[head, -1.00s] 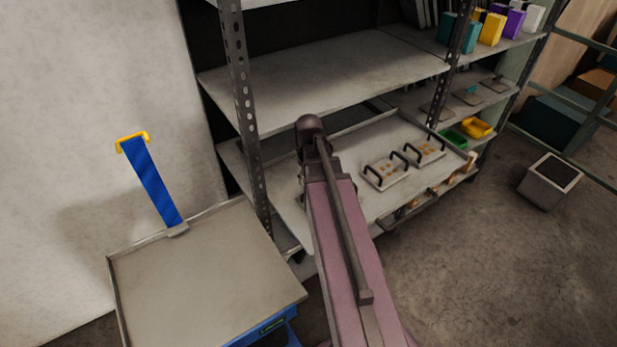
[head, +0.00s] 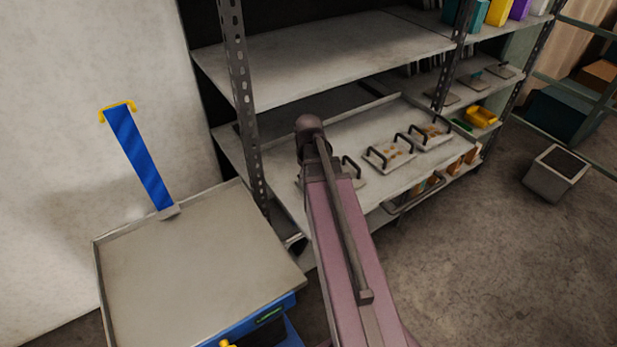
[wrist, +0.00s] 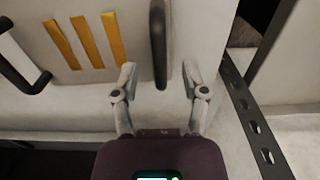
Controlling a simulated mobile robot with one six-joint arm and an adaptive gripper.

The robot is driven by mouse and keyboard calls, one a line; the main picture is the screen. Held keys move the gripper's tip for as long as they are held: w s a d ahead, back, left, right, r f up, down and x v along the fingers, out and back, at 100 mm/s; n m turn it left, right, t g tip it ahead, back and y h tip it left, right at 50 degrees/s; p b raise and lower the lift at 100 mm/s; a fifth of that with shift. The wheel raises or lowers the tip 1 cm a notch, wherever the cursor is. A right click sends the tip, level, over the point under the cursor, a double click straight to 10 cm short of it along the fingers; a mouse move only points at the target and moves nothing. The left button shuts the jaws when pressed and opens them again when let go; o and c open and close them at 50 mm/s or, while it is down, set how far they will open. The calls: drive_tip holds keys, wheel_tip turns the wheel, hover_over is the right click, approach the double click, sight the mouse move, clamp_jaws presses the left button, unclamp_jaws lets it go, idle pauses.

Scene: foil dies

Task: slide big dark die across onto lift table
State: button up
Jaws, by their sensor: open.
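The die at my gripper is a pale grey plate (wrist: 140,40) with gold strips and dark bar handles, rather than dark all over. One handle (wrist: 159,42) lies between the open fingers of my gripper (wrist: 159,72) in the wrist view. I cannot tell the depth between them. In the head view my arm hides most of this die; one dark handle (head: 352,168) shows beside it. The lift table (head: 195,262) stands at the lower left, with a bare grey top, low rims on some sides and a blue upright handle (head: 140,160).
Two more dies with dark handles, a nearer one (head: 389,155) and a farther one (head: 429,136), sit to the right on the same shelf. A perforated rack post (head: 243,105) stands between shelf and lift table. A grey box (head: 553,178) is on the floor at right.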

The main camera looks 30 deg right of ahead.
drive_tip(key=shift+f+b, duration=1)
drive_tip(key=shift+f, duration=0.3)
clamp_jaws()
